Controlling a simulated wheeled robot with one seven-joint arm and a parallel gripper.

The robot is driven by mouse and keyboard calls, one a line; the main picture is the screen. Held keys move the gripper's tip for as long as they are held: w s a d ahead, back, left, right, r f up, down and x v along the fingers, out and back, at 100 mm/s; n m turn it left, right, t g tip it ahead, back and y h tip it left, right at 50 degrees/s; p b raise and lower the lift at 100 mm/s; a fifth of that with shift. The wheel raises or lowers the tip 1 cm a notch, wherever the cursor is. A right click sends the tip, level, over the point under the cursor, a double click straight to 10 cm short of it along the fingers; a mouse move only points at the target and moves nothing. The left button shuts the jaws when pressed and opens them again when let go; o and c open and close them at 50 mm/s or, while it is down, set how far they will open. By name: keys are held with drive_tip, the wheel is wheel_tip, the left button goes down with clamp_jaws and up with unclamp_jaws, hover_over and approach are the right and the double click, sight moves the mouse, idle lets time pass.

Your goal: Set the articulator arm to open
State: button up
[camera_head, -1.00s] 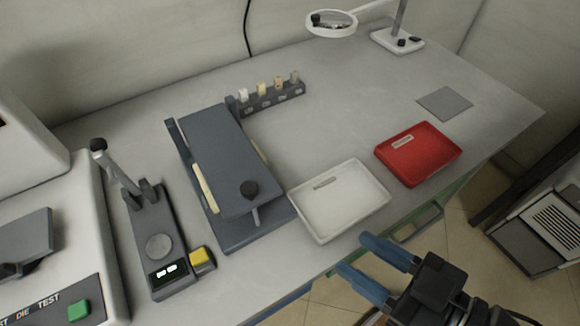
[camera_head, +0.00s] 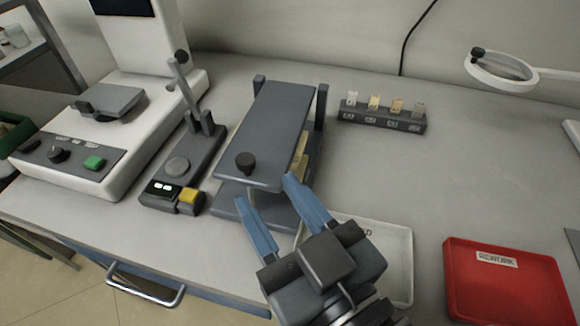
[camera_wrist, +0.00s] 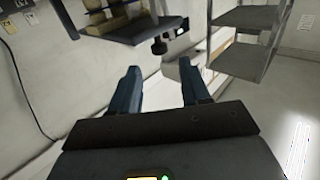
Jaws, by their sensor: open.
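The articulator is a dark blue-grey hinged stand in the head view. Its upper arm (camera_head: 272,115) is a flat plate that lies over the base (camera_head: 226,207), with tan models (camera_head: 299,152) partly visible between them. A black knob (camera_head: 245,162) is at the arm's near end; it also shows in the wrist view, where the knob (camera_wrist: 158,45) is just beyond the fingers. My gripper (camera_head: 265,189) is open and empty, its blue fingertips close to the arm's near edge. I cannot tell whether the right finger touches the plate. My gripper covers part of the base.
A device with a lever and yellow button (camera_head: 190,197) stands left of the articulator, beside a white machine (camera_head: 118,165). A rack of small samples (camera_head: 383,117) is behind right. A white tray (camera_head: 398,238) and red tray (camera_head: 500,285) lie right. The bench behind is clear.

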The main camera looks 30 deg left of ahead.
sight(249, 165)
drive_tip(key=shift+p+x, duration=0.4)
drive_tip(key=shift+x, duration=3.5)
drive_tip(key=shift+c, duration=0.4)
drive_tip(key=shift+s, duration=0.1)
clamp_jaws()
